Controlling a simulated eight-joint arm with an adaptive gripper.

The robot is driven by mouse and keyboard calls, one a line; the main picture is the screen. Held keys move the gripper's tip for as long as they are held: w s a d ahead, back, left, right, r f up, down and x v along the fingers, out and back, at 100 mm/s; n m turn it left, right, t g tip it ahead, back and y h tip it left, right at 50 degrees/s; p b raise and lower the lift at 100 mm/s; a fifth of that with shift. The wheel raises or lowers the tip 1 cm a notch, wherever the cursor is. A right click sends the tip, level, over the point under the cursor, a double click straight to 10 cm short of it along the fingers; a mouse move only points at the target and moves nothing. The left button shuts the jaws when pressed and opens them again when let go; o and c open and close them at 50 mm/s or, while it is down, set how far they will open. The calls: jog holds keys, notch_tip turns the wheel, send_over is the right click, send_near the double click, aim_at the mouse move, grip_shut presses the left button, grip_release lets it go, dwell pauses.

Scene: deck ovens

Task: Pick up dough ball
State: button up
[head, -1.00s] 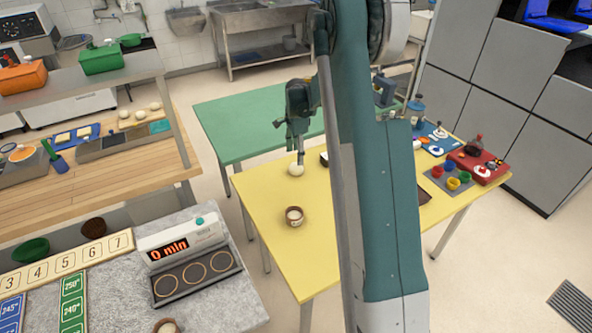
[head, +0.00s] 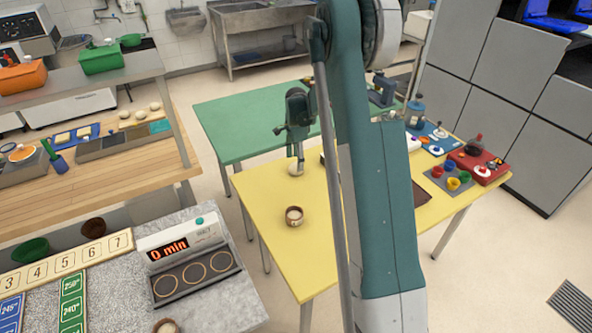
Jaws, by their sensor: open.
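The dough ball (head: 295,170) is a small pale round lump on the yellow table (head: 308,262), near its far left edge. My gripper (head: 298,165) points down right at the dough ball, with its fingers over the ball's upper part. It is open. The fingers hide part of the ball, and I cannot tell whether they touch it.
A small brown-rimmed bowl (head: 294,216) stands on the yellow table in front of the ball. A green table (head: 235,125) adjoins behind. Colored cups (head: 452,183) and a red board (head: 478,168) lie to the right. My arm hides the table's middle.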

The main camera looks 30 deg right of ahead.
jog(key=shift+f, duration=2.1)
jog(key=shift+c, duration=0.2)
jog(key=c, duration=0.9)
